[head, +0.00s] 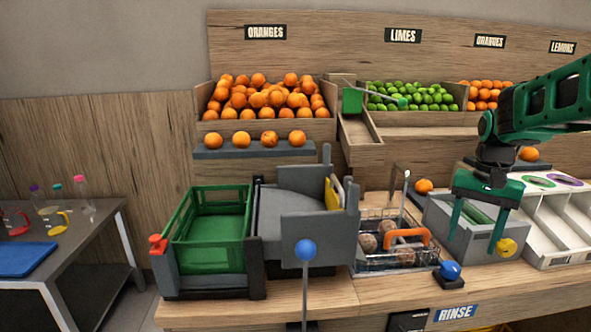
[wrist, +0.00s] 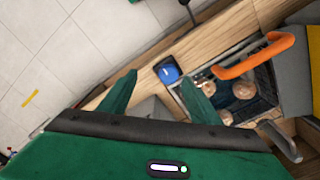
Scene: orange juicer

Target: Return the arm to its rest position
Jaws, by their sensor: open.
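My gripper (head: 476,228) hangs on the right side of the head view with its green fingers pointing down. It is open and empty, with a clear gap between the fingers. It is above the counter (head: 395,290), in front of a grey box with a yellow knob (head: 506,247). In the wrist view my gripper (wrist: 160,95) shows both fingers apart, with a blue knob (wrist: 168,72) seen between them. Part of my arm reaches in from the right edge of the head view.
A wire basket (head: 372,266) with an orange handle (head: 407,237) and brown round items stands left of my gripper. A grey juicer (head: 300,225) and green crate (head: 212,262) stand farther left. White bins (head: 548,258) lie right. Crates of oranges (head: 262,98) and limes (head: 425,98) are behind.

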